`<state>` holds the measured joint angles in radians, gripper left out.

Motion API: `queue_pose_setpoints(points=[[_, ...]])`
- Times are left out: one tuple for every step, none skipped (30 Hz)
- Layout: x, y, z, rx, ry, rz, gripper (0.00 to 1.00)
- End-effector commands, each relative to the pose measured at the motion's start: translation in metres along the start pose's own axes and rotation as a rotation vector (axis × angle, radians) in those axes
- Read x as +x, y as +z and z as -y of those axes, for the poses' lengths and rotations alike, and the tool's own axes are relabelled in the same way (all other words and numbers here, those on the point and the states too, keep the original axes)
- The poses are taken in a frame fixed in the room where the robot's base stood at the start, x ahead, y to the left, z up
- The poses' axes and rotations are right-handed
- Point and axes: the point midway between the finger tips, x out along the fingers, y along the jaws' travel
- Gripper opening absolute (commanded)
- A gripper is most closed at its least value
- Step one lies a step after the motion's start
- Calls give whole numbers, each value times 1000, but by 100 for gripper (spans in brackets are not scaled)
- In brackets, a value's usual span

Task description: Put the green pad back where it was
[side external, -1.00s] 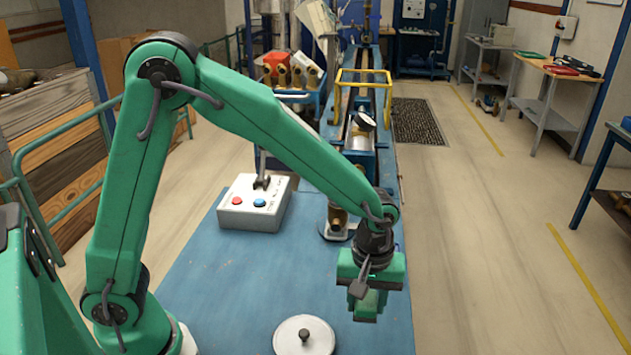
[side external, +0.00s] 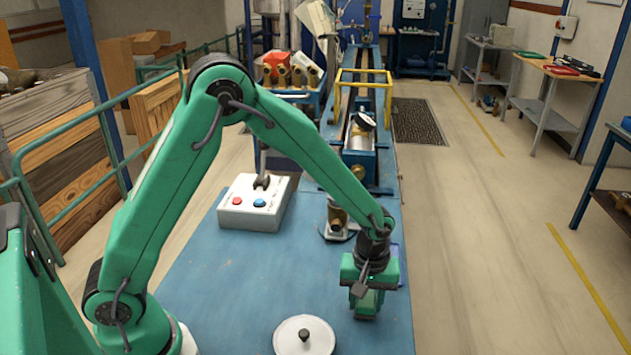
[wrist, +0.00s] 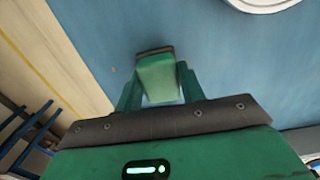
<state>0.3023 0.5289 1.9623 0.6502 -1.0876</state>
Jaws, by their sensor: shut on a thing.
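The green pad (wrist: 158,78) is a small green block with a brownish edge in the wrist view. My gripper (wrist: 160,92) is shut on it, with one finger on each side. In the side view my gripper (side external: 366,303) points down over the right part of the blue bench top (side external: 230,290). The pad is hard to tell from the green fingers there. I cannot tell whether the pad touches the bench.
A round white lid with a dark knob (side external: 304,328) lies left of my gripper. A white control box (side external: 254,203) with red and blue buttons and a brass fitting (side external: 337,218) stand farther back. The bench's middle is clear.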

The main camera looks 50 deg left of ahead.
Motion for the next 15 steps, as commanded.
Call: queue_pose_setpoints(points=[[6, 0, 1, 0, -3, 2, 18], [8, 0, 0, 0, -2, 1, 18], [10, 0, 0, 0, -1, 1, 18], [10, 0, 0, 0, 0, 0, 18], [11, 0, 0, 0, 0, 0, 18], [11, 0, 0, 0, 0, 0, 18], [11, 0, 0, 0, 0, 0, 18], [11, 0, 0, 0, 1, 0, 18], [11, 0, 0, 0, 0, 0, 18], [11, 0, 0, 0, 0, 0, 18], [11, 0, 0, 0, 0, 0, 18], [11, 0, 0, 0, 0, 0, 18], [11, 0, 0, 0, 0, 0, 18], [12, 0, 0, 0, 0, 0, 18], [13, 0, 0, 0, 0, 0, 18]])
